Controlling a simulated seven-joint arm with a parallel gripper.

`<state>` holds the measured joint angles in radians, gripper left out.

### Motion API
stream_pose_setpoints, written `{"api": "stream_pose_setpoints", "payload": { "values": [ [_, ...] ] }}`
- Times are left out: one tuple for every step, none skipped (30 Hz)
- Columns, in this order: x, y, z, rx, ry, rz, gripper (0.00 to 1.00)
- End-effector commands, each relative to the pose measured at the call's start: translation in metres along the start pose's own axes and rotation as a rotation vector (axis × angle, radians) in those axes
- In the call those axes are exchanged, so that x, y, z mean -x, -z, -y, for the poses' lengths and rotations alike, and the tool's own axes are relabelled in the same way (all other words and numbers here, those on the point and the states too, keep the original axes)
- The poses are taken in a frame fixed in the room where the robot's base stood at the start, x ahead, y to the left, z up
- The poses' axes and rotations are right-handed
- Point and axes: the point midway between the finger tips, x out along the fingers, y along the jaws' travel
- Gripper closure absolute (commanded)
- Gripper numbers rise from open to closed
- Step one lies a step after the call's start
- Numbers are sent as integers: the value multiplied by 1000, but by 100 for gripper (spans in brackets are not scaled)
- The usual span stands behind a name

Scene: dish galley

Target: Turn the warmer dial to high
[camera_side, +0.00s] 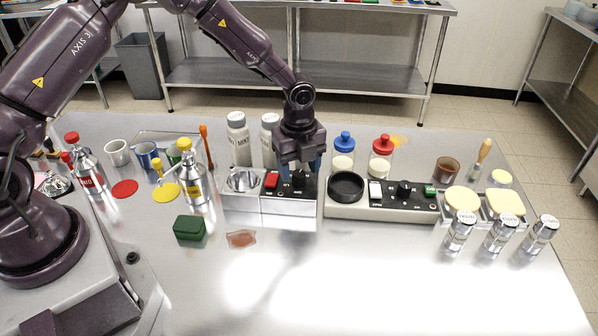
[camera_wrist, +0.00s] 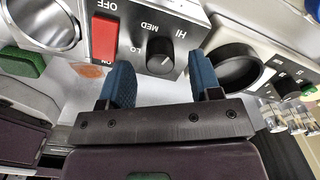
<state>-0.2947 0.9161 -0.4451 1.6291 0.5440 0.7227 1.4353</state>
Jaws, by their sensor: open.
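A black dial (camera_wrist: 160,55) is on the dark panel of a steel unit (camera_side: 290,205), with LO, MED and HI printed around it. Its pointer direction is not clear to me. A red switch (camera_wrist: 104,38) sits left of the dial; it also shows in the side view (camera_side: 271,181). My gripper (camera_wrist: 162,75) is open and points down over this panel. Its blue fingers stand left and right of the dial in the wrist view, with a gap on each side. In the side view my gripper (camera_side: 300,172) largely hides the dial.
A metal cup (camera_side: 243,181) sits left of the switch. To the right is a second unit with a black ring (camera_side: 346,186), a white switch and another dial (camera_side: 404,188). White bottles (camera_side: 238,138) and lidded jars (camera_side: 382,160) stand behind. The front table is mostly clear.

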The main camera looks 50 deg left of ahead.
Motion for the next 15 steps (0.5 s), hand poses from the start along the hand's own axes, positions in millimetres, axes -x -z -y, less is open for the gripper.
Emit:
{"api": "stream_pose_setpoints", "payload": {
  "values": [
    [12, -1, 0, 1, 4, 2, 42],
    [18, 0, 1, 1, 6, 2, 42],
    [28, 0, 1, -1, 6, 2, 42],
    [35, -1, 1, 0, 6, 2, 42],
    [42, -1, 1, 1, 6, 2, 42],
    [51, -1, 1, 1, 6, 2, 42],
    [58, -1, 1, 0, 6, 2, 42],
    [64, 0, 0, 0, 5, 2, 42],
    [72, 0, 1, 0, 5, 2, 42],
    [78, 0, 1, 0, 4, 2, 42],
    [83, 0, 1, 0, 4, 2, 42],
    [89, 0, 0, 0, 4, 1, 42],
    [93, 0, 0, 0, 4, 1, 42],
    [97, 0, 0, -1, 3, 1, 42],
    [101, 0, 0, -1, 2, 1, 42]
  ]
}}
